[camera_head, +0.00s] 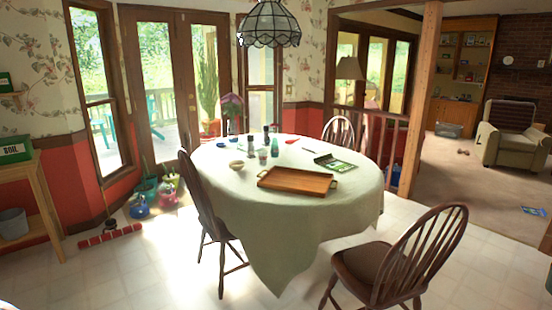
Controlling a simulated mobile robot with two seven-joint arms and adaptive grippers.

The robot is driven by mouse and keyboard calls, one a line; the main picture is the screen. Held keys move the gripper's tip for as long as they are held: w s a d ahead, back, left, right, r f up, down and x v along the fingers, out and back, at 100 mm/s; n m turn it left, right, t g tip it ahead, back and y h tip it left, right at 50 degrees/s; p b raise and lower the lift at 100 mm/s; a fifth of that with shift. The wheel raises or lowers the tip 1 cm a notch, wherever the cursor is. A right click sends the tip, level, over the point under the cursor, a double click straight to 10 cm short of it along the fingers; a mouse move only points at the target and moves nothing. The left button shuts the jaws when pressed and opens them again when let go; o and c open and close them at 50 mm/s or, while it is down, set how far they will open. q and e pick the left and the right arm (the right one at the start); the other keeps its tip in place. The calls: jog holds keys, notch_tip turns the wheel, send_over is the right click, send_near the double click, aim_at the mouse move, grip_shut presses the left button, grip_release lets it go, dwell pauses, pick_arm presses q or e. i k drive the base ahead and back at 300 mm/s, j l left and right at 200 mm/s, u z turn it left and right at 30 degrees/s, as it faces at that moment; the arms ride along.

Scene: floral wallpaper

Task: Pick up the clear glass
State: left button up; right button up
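The round dining table (225,195) with a pale green cloth stands in the middle of the view. Several small upright items stand together on its far left part. One of them, a small short cup-like item (262,157), may be the clear glass, but it is too small to tell. Darker bottle-like items (274,148) stand close beside and behind it. Neither of my grippers is in view.
A wooden tray (297,181) lies near the table's front, with a green-and-white book (334,163) behind it. A small bowl (236,165) sits at left. Dark wooden chairs (408,262) surround the table. A lamp (268,24) hangs above.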

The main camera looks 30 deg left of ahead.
aim_at(263, 155)
jog(key=i+j, duration=0.35)
jog(key=i+j+z, duration=0.15)
jog(key=i+j, duration=0.15)
jog(key=j, duration=0.2)
